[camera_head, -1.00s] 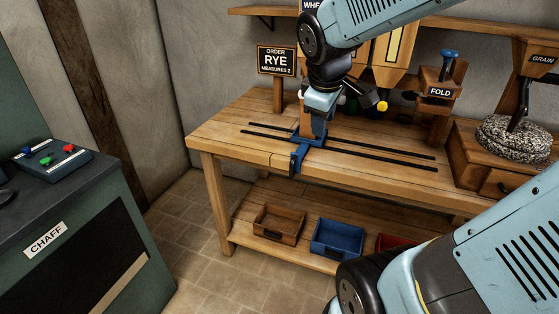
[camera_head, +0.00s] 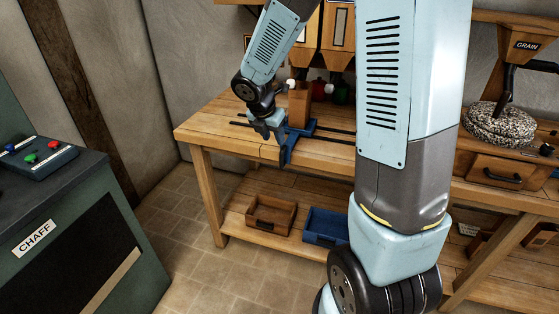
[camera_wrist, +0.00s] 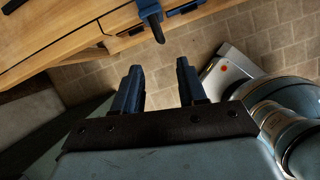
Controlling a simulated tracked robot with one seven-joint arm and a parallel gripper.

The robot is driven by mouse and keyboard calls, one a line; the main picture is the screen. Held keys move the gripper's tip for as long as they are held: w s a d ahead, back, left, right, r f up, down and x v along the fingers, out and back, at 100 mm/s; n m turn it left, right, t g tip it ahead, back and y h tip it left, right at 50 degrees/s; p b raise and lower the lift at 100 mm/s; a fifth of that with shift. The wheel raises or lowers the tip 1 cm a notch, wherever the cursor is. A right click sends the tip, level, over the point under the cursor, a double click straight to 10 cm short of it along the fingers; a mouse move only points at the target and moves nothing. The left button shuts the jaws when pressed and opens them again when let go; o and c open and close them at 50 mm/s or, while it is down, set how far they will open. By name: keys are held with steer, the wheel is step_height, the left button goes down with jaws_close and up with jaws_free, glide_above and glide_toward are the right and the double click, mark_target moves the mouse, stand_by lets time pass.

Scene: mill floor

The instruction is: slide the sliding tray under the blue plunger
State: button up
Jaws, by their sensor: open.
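The blue sliding tray (camera_head: 308,128) sits on dark rails in the bench top, a tan box-like pouch (camera_head: 300,103) standing on it. Its upright blue handle (camera_head: 287,150) hangs at the bench's front edge; the handle also shows in the wrist view (camera_wrist: 153,24). My gripper (camera_head: 270,134) is open and empty, just left of the handle in the head view. In the wrist view my gripper (camera_wrist: 158,72) has both fingers apart, with the handle beyond the tips and floor between them. The blue plunger is hidden behind my arm.
The wooden bench (camera_head: 215,130) has a brown bin (camera_head: 272,213) and a blue bin (camera_head: 325,225) on its lower shelf. A chaff cabinet (camera_head: 85,230) with buttons stands left. Tiled floor lies open between. A grain stand (camera_head: 497,85) is at right.

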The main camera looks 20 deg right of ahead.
mark_target(281, 164)
steer(key=x, duration=1.3)
steer(key=shift+w+d+f, duration=0.1)
steer(key=shift+d+f, duration=0.1)
steer(key=shift+f, duration=0.05)
jaws_close()
steer(key=shift+a, duration=0.2)
steer(key=shift+d, duration=0.1)
